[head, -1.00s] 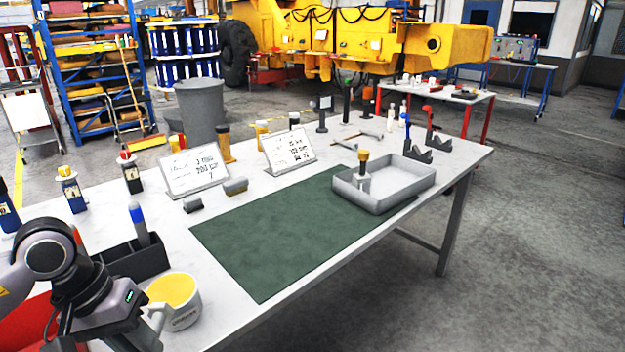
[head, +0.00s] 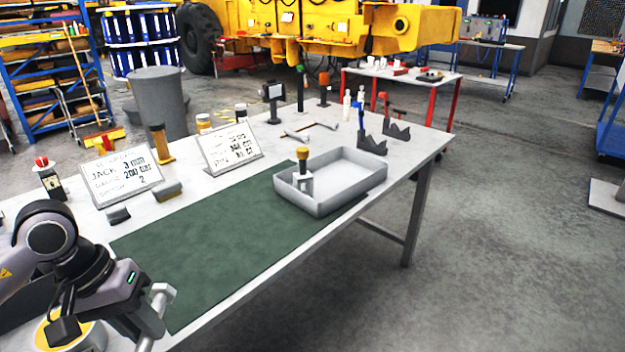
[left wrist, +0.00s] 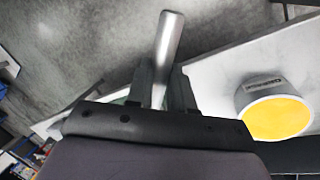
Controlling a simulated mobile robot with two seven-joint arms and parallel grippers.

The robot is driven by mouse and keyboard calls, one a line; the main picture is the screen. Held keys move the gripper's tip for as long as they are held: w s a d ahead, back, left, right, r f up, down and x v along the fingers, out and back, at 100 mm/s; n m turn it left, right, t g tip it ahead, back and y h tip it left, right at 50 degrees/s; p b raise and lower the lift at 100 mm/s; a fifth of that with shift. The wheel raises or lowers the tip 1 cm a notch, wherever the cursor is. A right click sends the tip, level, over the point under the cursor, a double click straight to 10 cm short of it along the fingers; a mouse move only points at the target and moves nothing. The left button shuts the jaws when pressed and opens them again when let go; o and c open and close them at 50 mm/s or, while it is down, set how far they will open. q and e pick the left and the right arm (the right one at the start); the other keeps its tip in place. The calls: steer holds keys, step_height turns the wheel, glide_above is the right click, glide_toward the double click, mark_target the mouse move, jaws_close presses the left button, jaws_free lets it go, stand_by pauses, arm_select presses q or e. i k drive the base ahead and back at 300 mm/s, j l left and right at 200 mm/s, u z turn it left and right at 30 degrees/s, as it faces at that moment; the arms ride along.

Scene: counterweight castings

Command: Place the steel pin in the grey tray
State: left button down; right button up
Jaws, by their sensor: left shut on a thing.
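The steel pin (left wrist: 170,38) is a smooth grey cylinder. It is shut between the fingers of my left gripper (left wrist: 163,85) and sticks out well beyond them. In the head view the left gripper (head: 150,318) is at the lower left, beside the near end of the green mat, with the pin's end (head: 163,290) showing. The grey tray (head: 347,199) is a shallow open box on the far right part of the mat, well away from the gripper. My right gripper is not in view.
The green mat (head: 205,255) between gripper and tray is bare. Two sign cards (head: 121,178) stand behind the mat. Dark notched holders (head: 372,145) stand beyond the tray, near the table's right end.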

mark_target(333, 186)
steer(key=i+l+z, duration=0.15)
steer(key=i+l, duration=0.25)
steer(key=l, duration=0.15)
steer(key=i+l+z, duration=0.15)
steer(key=i+l, duration=0.25)
steer(key=l, duration=0.1)
